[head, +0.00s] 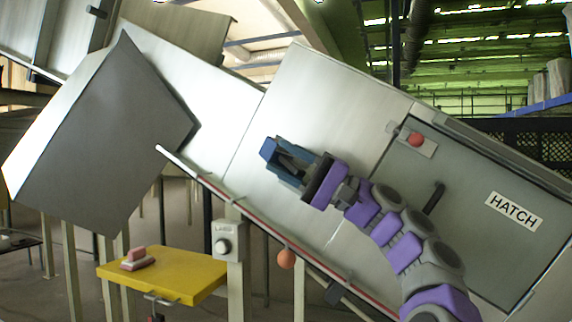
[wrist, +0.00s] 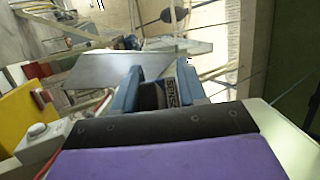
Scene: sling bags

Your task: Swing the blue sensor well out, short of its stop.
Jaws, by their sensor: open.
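My gripper (head: 278,158) has blue fingers and stands in front of the pale metal side of the large machine (head: 325,105). It is open, and I see nothing held in it. In the wrist view my gripper (wrist: 157,80) shows a blue finger on each side, with a dark patterned piece between them that I cannot name. I cannot make out a blue sensor apart from the blue fingers; it may be hidden behind them or out of view.
A grey hatch (head: 465,215) with a red knob (head: 415,139) is at the right. A grey hood (head: 105,140) is at the left. Below are an orange ball (head: 286,258), a dial box (head: 227,241) and a yellow table (head: 190,275) carrying a pink block (head: 137,253).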

